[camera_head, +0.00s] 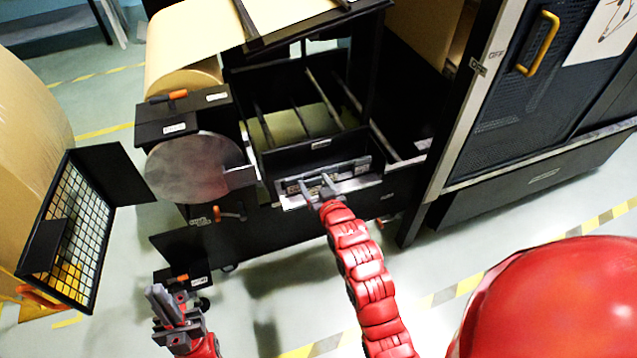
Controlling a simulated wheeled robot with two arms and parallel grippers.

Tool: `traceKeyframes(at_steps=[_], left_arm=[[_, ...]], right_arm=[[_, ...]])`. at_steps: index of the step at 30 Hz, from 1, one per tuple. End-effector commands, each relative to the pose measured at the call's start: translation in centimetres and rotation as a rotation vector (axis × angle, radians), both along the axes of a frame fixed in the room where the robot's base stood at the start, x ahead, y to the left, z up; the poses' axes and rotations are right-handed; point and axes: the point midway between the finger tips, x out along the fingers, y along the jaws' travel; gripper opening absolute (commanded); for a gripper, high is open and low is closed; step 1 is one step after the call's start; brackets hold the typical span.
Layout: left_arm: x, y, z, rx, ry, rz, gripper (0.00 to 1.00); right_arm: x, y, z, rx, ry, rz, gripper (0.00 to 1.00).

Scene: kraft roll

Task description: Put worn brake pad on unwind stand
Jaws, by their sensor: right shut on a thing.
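The unwind stand is the black frame (320,150) at the centre, with a grey metal disc (190,167) on its left and a narrow shelf (345,187) along its front. My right gripper (320,186) is at this shelf, shut on a small grey piece that appears to be the worn brake pad. The fingers hide most of the piece, and I cannot tell whether it touches the shelf. My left gripper (168,299) is at the lower left, low in front of the stand, with its fingers apart and nothing seen between them.
A wire-mesh guard (78,232) and a large kraft roll (28,130) stand at the left. A dark cabinet with a yellow handle (541,43) is at the right. Orange handles (168,97) project from the stand's left side.

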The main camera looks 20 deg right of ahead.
Motion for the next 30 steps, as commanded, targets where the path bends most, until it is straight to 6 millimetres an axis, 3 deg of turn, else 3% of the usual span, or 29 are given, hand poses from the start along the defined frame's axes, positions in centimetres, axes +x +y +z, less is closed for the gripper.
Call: traceKeyframes(at_steps=[3, 10, 16, 27, 28, 30], left_arm=[[0.0, 0.0, 0.1, 0.0, 0.0, 0.0, 0.0], [0.0, 0.0, 0.1, 0.0, 0.0, 0.0, 0.0], [0.0, 0.0, 0.2, 0.0, 0.0, 0.0, 0.0], [0.0, 0.0, -0.1, 0.0, 0.0, 0.0, 0.0], [0.0, 0.0, 0.0, 0.0, 0.0, 0.0, 0.0], [0.0, 0.0, 0.0, 0.0, 0.0, 0.0, 0.0]], right_arm=[[1.8, -1.0, -0.1, -0.001, -0.002, 0.0, 0.09], [3.0, -1.8, -0.6, 0.002, 0.002, -0.001, 0.09], [2.8, -1.7, -3.8, 0.001, 0.006, 0.0, 0.09], [2.9, -1.7, -4.3, 0.001, 0.0, 0.0, 0.09], [2.9, -1.7, -4.2, 0.001, 0.0, 0.0, 0.73], [2.9, -1.7, -4.2, 0.001, 0.0, 0.0, 0.85]])
